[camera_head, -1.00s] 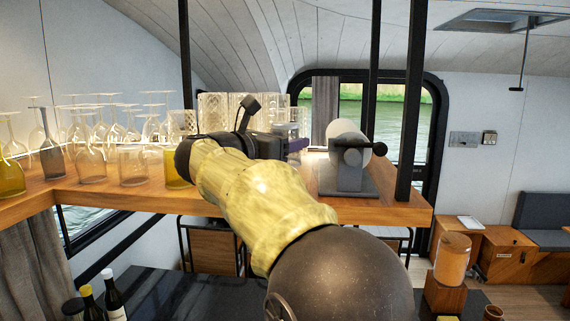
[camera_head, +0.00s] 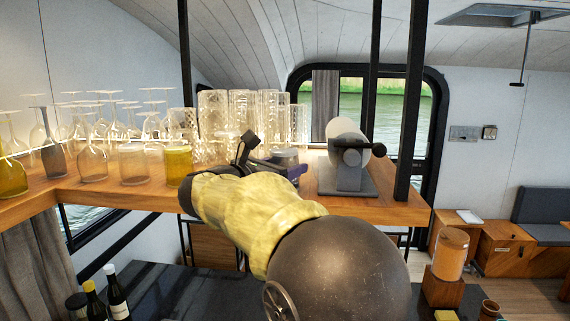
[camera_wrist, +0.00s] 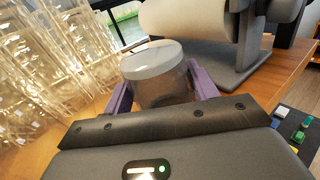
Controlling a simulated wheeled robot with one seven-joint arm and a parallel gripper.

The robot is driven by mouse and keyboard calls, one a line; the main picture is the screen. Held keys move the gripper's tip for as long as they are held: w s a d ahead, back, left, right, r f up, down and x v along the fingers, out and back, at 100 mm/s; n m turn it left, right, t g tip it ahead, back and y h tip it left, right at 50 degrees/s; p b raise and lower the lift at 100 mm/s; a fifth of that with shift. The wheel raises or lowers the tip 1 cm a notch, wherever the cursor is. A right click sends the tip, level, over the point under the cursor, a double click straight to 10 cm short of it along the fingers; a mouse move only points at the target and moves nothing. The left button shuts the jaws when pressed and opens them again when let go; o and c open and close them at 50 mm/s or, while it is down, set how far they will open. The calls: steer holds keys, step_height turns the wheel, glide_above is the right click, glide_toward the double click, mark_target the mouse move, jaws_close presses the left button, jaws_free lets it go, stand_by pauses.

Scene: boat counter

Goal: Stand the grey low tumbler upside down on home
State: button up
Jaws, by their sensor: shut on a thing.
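My gripper (camera_wrist: 160,92) is shut on the grey low tumbler (camera_wrist: 158,84), with a purple finger on each side of it. In the wrist view, the tumbler's round pale end faces up and looks closed; its lower part is hidden behind the gripper body. In the head view, the tumbler (camera_head: 285,157) shows as a small grey shape above my gripper (camera_head: 290,169), low over the wooden shelf (camera_head: 390,210). I cannot tell whether the tumbler touches the shelf. No spot marked home can be made out.
Tall clear patterned glasses (camera_head: 240,112) stand close to the left and behind. A paper roll on a grey holder (camera_head: 347,165) stands close to the right. Upturned stemmed glasses and a yellow tumbler (camera_head: 178,165) fill the left shelf. Black posts (camera_head: 411,100) rise from the shelf.

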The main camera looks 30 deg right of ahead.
steer(key=shift+s, duration=0.15)
steer(key=o, duration=1.2)
steer(key=shift+d, duration=0.15)
steer(key=shift+o, duration=0.2)
steer(key=shift+a+f+b, duration=0.15)
steer(key=shift+a+b, duration=0.35)
steer(key=b+v, duration=0.5)
steer(key=v, duration=0.6)
steer(key=shift+b, duration=0.35)
